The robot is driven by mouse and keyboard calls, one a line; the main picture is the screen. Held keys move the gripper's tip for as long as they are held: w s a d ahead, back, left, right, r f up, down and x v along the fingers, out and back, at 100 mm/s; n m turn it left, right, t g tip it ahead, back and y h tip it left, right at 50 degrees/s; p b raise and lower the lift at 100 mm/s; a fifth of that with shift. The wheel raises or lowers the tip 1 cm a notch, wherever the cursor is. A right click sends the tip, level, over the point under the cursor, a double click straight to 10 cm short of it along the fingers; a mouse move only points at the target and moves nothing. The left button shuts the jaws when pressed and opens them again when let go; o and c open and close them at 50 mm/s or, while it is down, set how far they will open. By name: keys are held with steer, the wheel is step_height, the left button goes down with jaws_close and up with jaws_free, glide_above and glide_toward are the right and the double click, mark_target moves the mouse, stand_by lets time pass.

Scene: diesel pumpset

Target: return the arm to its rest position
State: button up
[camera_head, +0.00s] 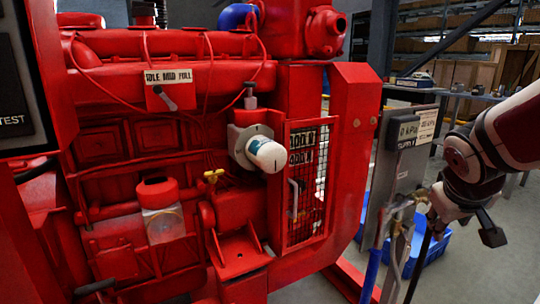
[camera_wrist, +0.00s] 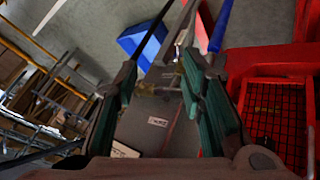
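My arm (camera_head: 510,130) reaches in from the right edge in the head view, with red and white links. My gripper (camera_wrist: 160,75) shows in the wrist view as two dark fingers with green pads, spread apart. Nothing is held between the pads. Through the gap I see the grey floor and a grey panel with a small white label. In the head view the gripper end is beside the grey panel post (camera_head: 400,165), right of the red engine (camera_head: 140,140). The fingertips are hard to make out there.
A white-capped filter (camera_head: 265,153) sticks out from the engine beside a mesh guard (camera_head: 308,185). Hoses and valves (camera_head: 398,215) hang at the panel, close to my gripper. A blue bin (camera_head: 430,247) is on the floor behind; it also shows in the wrist view (camera_wrist: 145,40). Shelves stand at the back.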

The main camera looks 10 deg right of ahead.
steer(key=s+a+f+n+g+y, duration=0.15)
steer(key=s+a+g+y, duration=0.4)
steer(key=s+a, duration=1.8)
step_height(320, 180, up, 35)
steer(key=d+t+p, duration=0.1)
steer(key=t+p, duration=0.3)
steer(key=p, duration=2.9)
steer(key=shift+d+p, duration=0.3)
steer(key=shift+d, duration=0.05)
